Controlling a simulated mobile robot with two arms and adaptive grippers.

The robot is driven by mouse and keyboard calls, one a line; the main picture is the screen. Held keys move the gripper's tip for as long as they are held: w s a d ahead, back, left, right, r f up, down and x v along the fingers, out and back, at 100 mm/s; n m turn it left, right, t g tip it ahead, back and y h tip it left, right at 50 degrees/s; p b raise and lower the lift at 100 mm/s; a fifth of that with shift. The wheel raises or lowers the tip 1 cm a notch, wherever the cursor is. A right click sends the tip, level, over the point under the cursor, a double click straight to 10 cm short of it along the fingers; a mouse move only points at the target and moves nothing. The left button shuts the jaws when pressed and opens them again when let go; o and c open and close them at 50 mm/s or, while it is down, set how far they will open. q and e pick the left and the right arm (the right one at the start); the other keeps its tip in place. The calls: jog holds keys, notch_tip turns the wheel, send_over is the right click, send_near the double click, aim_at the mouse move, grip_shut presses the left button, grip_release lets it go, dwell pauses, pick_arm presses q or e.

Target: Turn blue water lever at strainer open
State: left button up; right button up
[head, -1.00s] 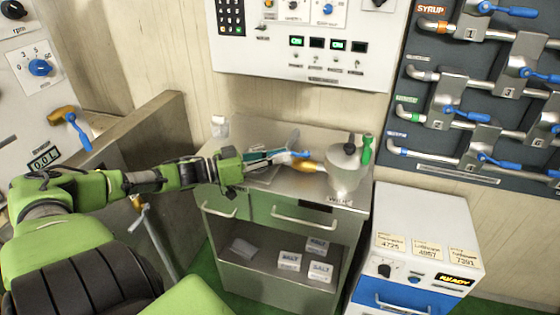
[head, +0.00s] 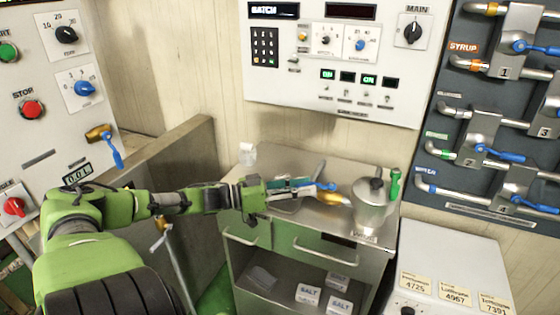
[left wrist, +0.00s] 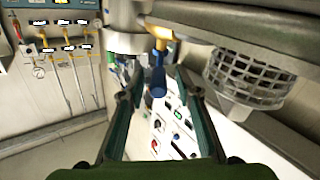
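A blue lever (head: 326,187) on a brass valve (head: 336,199) shows in the head view beside a silver vessel. In the left wrist view a blue lever (left wrist: 158,80) hangs from its brass fitting (left wrist: 159,38), with a grey strainer basket (left wrist: 250,76) to the right. My left gripper (head: 311,187) is at the lever in the head view. In the left wrist view its two teal fingers (left wrist: 155,88) are apart, with the lever showing between them. Whether a finger touches it I cannot tell. My right gripper is not in view.
The silver vessel (head: 371,212) with a black knob stands at the right end of a steel cabinet (head: 300,155). Salt boxes (head: 308,294) lie on its lower shelf. A dark pipe panel (head: 455,140) with several blue levers is at the right. A white cabinet (head: 450,250) stands below it.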

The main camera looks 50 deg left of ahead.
pick_arm(q)
jog(key=v, duration=1.1)
jog(key=shift+s+a, duration=0.2)
